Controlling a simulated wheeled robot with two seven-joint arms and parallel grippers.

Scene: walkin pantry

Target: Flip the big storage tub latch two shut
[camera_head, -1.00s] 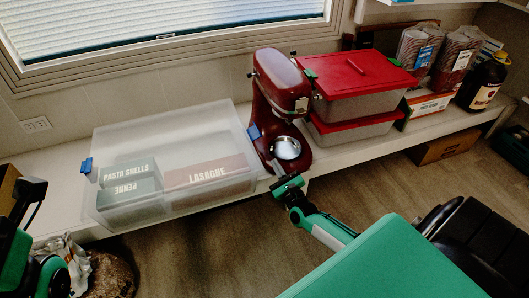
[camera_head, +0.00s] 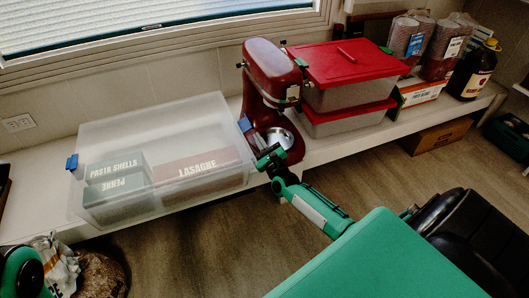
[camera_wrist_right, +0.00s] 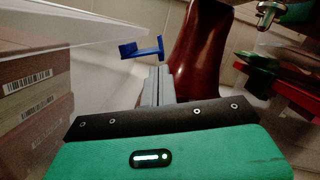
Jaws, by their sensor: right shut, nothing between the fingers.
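The big clear storage tub (camera_head: 165,130) sits on the bench, with green and red pasta boxes inside. One blue latch (camera_head: 72,162) is on its left side; another blue latch (camera_head: 245,125) is on its right side, by the mixer. I cannot tell which is latch two. In the right wrist view the right-side latch (camera_wrist_right: 142,49) sticks out from the tub's rim. My right gripper (camera_head: 266,158) is shut and empty at the tub's right side, below that latch. In the wrist view its fingers (camera_wrist_right: 157,85) point at the latch; contact is unclear. My left gripper is out of view.
Bags (camera_head: 58,265) lie on the floor at lower left. The floor before the bench is mostly open.

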